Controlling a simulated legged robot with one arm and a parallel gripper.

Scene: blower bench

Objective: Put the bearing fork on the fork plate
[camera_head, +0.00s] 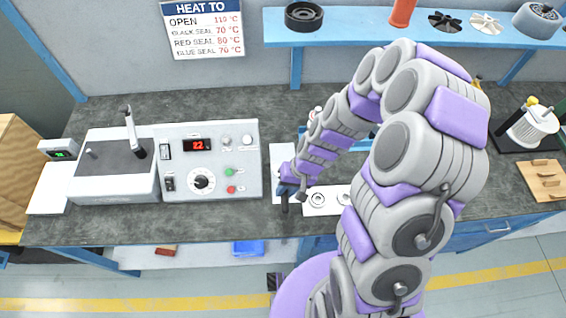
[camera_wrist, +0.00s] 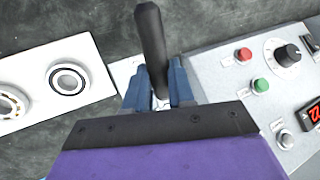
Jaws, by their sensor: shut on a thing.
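My gripper (camera_head: 287,187) is low over the bench, right of the grey control box. In the wrist view, its blue fingers (camera_wrist: 158,80) are shut on the bearing fork, whose dark round handle (camera_wrist: 150,38) sticks out beyond them. The handle also shows in the head view (camera_head: 285,204). The fork's far end is hidden by the gripper. A white plate, apparently the fork plate (camera_head: 279,160), lies under and behind my gripper. Part of it shows beside the fingers in the wrist view (camera_wrist: 124,70). I cannot tell whether the fork touches it.
The control box (camera_head: 211,160) with knob, buttons and red display stands close on the left. A white strip with bearing rings (camera_head: 319,212) lies close on the right. A heater unit (camera_head: 115,165) is further left. My arm hides the middle right of the bench.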

